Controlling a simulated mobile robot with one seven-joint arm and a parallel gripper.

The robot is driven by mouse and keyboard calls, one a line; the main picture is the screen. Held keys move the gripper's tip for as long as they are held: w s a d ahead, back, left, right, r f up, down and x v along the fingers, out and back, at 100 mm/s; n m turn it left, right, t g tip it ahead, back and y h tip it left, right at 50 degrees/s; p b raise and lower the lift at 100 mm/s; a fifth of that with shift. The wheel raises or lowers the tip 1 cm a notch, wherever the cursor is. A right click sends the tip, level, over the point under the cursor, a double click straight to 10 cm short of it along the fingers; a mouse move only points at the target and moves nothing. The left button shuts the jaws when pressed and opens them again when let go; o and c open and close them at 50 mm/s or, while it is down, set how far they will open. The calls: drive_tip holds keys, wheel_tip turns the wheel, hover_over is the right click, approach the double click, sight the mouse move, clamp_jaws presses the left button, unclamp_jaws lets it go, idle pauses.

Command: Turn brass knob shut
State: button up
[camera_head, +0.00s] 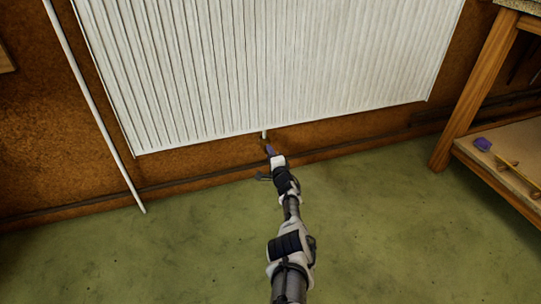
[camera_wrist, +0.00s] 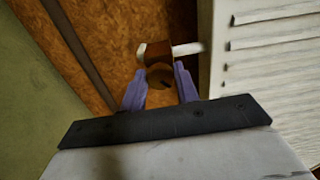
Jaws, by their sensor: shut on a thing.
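The brass knob (camera_wrist: 160,76) sits between the two purple fingers of my gripper (camera_wrist: 160,88) in the wrist view. It is round and brownish, with a dark mark on its face. A reddish-brown body with a short white pipe (camera_wrist: 186,49) is just behind it, beside the white radiator (camera_wrist: 270,60). In the head view my gripper (camera_head: 270,150) reaches to the wall just under the lower edge of the radiator (camera_head: 270,60), below a short white stub (camera_head: 264,134). My gripper is shut on the knob; in the head view the gripper hides the knob.
A white pipe (camera_head: 95,105) runs down the wall at the left to the floor. A wooden bench (camera_head: 478,90) with a low shelf (camera_head: 510,175) stands at the right, holding a purple item (camera_head: 482,144) and a yellowish tool (camera_head: 509,163). The green floor (camera_head: 400,230) is clear.

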drive_tip(key=shift+m, duration=3.7)
drive_tip(key=o, duration=1)
drive_tip(key=shift+c, duration=0.2)
drive_tip(key=shift+s+r, duration=0.1)
